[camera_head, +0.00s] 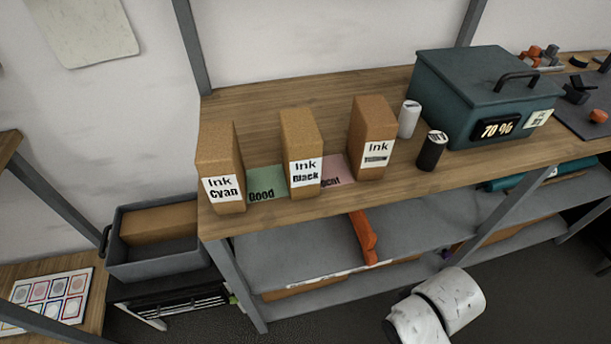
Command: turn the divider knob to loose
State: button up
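An orange upright piece (364,238), which looks like a divider, stands on the grey lower shelf under the wooden top. I cannot make out a separate knob on it or any loose or tight marking. White rounded parts of my own arm show at the bottom right of centre, in front of the shelf unit. My gripper is not in view.
On the wooden top (330,95) stand boxes marked Ink Cyan (219,165), Ink Black (301,140) and Ink Yellow (371,130), a white bottle (408,119), a black bottle (432,151) and a teal case (480,90). A grey bin (155,265) sits left.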

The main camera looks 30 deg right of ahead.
aim_at(447, 255)
jog(key=k+l+z, duration=0.1)
jog(key=k+l, duration=0.15)
jog(key=k+l+z, duration=0.1)
jog(key=k+l, duration=0.15)
jog(key=l, duration=0.2)
jog(key=k+l+z, duration=0.1)
jog(key=k+l, duration=0.15)
jog(key=k+l+z, duration=0.1)
jog(key=l, duration=0.4)
jog(key=k+l+z, duration=0.1)
jog(key=k+l, duration=0.2)
jog(key=l, duration=0.1)
